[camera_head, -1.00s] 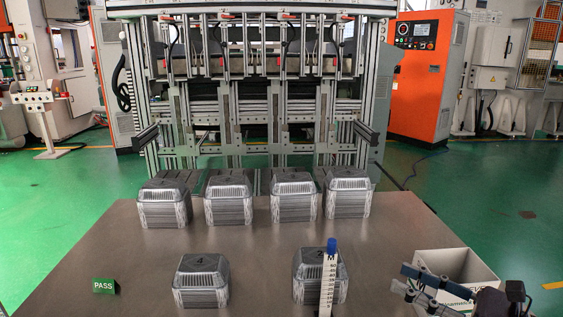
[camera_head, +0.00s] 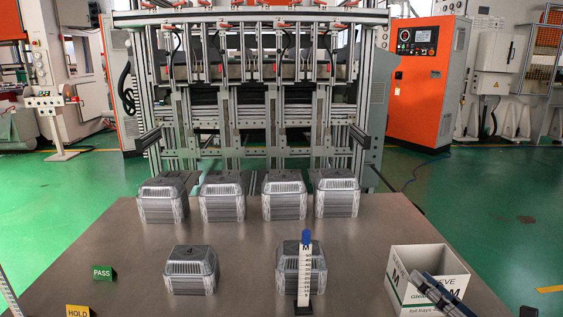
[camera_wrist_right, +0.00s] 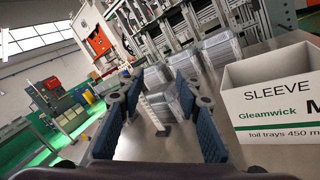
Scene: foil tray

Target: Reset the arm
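My right gripper (camera_head: 424,284) shows at the lower right of the head view, in front of the white sleeve box. In the right wrist view its two dark blue finger pads (camera_wrist_right: 158,85) stand wide apart with nothing held between them. A white measuring stick with a blue top (camera_head: 305,270) stands upright in front of the front right tray stack; it also shows beyond the fingers in the wrist view (camera_wrist_right: 154,115). My left gripper is not in view.
Foil tray stacks stand in a back row (camera_head: 222,200) and a front row (camera_head: 190,272) on the table (camera_head: 120,235). The open sleeve box (camera_head: 400,290) is at the right. PASS (camera_head: 103,273) and HOLD (camera_head: 78,311) signs stand at the left. A machine frame (camera_head: 255,120) is behind.

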